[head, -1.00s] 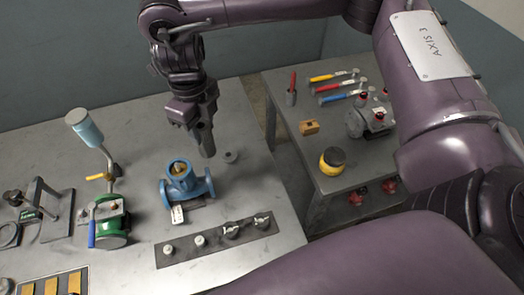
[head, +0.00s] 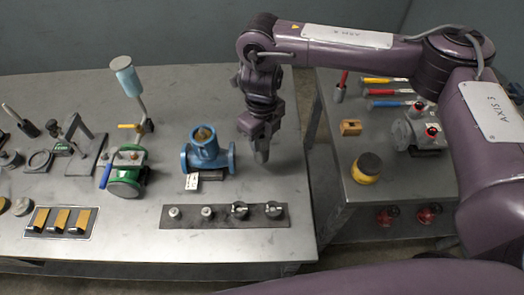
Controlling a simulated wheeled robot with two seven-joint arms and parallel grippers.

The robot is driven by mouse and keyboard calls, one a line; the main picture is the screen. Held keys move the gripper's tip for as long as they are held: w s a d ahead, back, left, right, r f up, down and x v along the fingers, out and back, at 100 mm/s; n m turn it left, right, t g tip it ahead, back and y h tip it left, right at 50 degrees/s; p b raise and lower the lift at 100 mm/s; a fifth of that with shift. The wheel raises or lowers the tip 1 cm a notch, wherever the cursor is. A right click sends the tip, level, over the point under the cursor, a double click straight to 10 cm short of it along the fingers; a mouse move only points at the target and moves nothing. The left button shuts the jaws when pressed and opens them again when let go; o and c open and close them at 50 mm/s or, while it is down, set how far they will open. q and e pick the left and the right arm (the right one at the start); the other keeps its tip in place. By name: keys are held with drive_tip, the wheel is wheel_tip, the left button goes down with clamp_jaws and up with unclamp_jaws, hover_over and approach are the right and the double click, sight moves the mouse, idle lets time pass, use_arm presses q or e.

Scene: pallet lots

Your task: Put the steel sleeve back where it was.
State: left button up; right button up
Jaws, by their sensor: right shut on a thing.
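My right gripper (head: 261,140) points down over the workbench, just right of the blue valve (head: 205,155). It is shut on a grey cylinder, apparently the steel sleeve (head: 261,153), which stands roughly upright below the jaws. The sleeve's lower end is close to the bench top, right of the valve's right flange; I cannot tell whether it touches. The small grey round piece seen earlier beside the valve does not show now and may be hidden behind the sleeve or gripper. My left gripper is out of view.
A dark strip with several small fittings (head: 225,222) lies in front of the valve. A green valve (head: 126,172) stands left. A side table (head: 345,205) at right holds a yellow-black round piece (head: 367,168), a small wooden block (head: 350,127) and hammers. A gap separates the tables.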

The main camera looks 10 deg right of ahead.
wheel_tip(320, 180, down, 6)
drive_tip(key=shift+f, duration=0.1)
use_arm(q)
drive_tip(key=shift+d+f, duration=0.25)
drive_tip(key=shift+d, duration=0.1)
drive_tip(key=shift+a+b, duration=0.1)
drive_tip(key=shift+b, duration=0.2)
use_arm(e)
drive_tip(key=shift+f, duration=0.1)
drive_tip(key=shift+f, duration=0.2)
drive_tip(key=o, duration=1.1)
drive_tip(key=shift+r, duration=0.1)
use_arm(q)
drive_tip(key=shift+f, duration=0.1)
